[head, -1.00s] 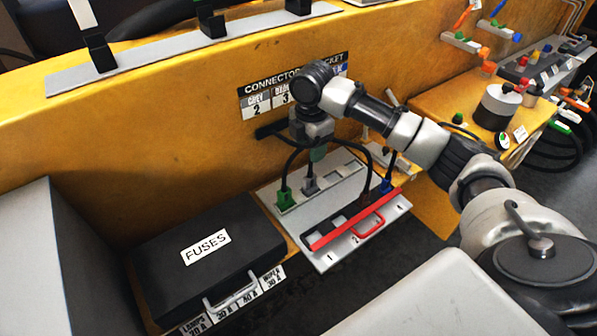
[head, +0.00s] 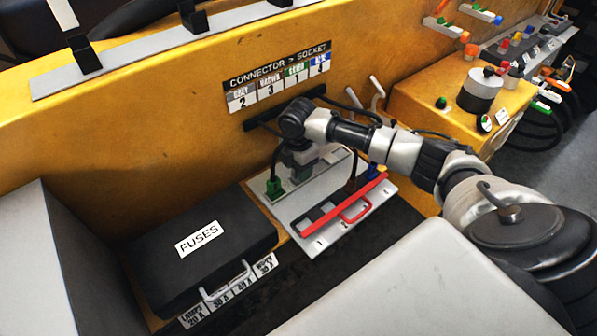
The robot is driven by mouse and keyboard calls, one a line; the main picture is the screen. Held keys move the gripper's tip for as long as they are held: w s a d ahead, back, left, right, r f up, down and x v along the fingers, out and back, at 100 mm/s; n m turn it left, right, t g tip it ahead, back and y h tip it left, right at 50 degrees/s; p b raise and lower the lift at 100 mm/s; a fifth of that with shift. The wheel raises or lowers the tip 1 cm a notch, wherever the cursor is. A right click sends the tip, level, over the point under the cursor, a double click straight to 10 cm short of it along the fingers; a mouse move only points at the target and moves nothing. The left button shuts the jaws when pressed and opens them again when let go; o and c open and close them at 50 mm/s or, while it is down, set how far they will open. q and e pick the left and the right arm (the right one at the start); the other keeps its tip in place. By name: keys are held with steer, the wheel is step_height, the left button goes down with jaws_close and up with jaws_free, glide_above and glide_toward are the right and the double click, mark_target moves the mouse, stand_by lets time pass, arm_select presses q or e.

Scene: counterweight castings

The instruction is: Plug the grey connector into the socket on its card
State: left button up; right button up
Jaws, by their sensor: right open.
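The card (head: 277,77) on the yellow wall is headed "CONNECTOR > SOCKET" and pairs grey with 2, brown with 3, green with 1 and blue with 4. Below it, a pale panel (head: 285,215) carries corded connectors: green (head: 274,187) at left, brown (head: 351,186) and blue (head: 373,171) at right. The panel's front part has numbered sockets, partly covered by a red bar with a handle (head: 355,208). My right gripper (head: 301,170) points down over the panel, just right of the green connector. It is open. The grey connector is hidden behind it; I cannot tell whether they touch. My left gripper is out of view.
A black fuse box (head: 215,245) stands left of the panel. Black cords loop close around my right gripper. Two levers (head: 377,87) and a yellow console (head: 435,95) stand at right. A pale surface (head: 420,285) fills the foreground.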

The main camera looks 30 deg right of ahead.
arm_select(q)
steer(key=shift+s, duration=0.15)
arm_select(e)
steer(key=shift+c, duration=0.3)
jaws_close()
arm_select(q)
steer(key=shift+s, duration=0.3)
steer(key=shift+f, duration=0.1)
